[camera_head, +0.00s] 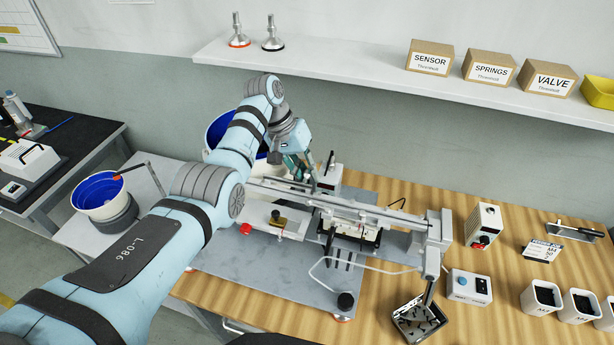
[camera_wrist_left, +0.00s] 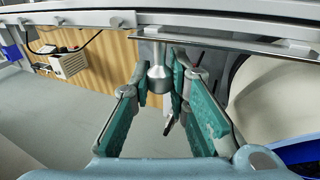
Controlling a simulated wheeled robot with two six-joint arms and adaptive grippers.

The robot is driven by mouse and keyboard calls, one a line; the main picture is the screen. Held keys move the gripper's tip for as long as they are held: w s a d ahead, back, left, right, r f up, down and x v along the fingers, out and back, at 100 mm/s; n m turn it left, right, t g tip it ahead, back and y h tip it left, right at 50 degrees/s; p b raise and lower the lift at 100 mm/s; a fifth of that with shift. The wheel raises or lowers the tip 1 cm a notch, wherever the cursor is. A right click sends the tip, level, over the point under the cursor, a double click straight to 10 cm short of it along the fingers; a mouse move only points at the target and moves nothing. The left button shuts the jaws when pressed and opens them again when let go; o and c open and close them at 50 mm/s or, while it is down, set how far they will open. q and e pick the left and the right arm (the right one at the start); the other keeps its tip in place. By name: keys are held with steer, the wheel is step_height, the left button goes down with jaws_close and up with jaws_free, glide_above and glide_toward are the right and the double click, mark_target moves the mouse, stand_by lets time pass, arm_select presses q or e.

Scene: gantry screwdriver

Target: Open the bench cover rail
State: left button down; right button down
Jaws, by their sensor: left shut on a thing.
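The long pale metal rail (camera_head: 375,212) runs across the middle of the bench, above a grey base plate (camera_head: 230,262). It also crosses the top of the left wrist view (camera_wrist_left: 90,19). A silver knob on a short stem (camera_wrist_left: 158,78) hangs below a slim bar there. My left gripper (camera_head: 297,168) is at the far left part of the rail, with its fingers partly hidden by the wrist. In the left wrist view, its teal-padded fingers (camera_wrist_left: 160,82) are shut on the knob from both sides. My right gripper is in neither view.
A blue-lined bucket (camera_head: 218,128) stands behind my left arm, and another (camera_head: 100,194) stands at the left. A shelf (camera_head: 350,80) with labelled boxes is above. A control box (camera_head: 483,224), a button box (camera_head: 468,287) and small bins (camera_head: 541,297) fill the bench's right side.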

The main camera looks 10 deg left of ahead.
arm_select(q)
steer(key=shift+f, duration=0.15)
steer(key=shift+g, duration=0.3)
steer(key=c, duration=1.5)
jaws_free()
steer(key=shift+w, duration=0.1)
steer(key=shift+c, duration=0.2)
steer(key=v, duration=1.2)
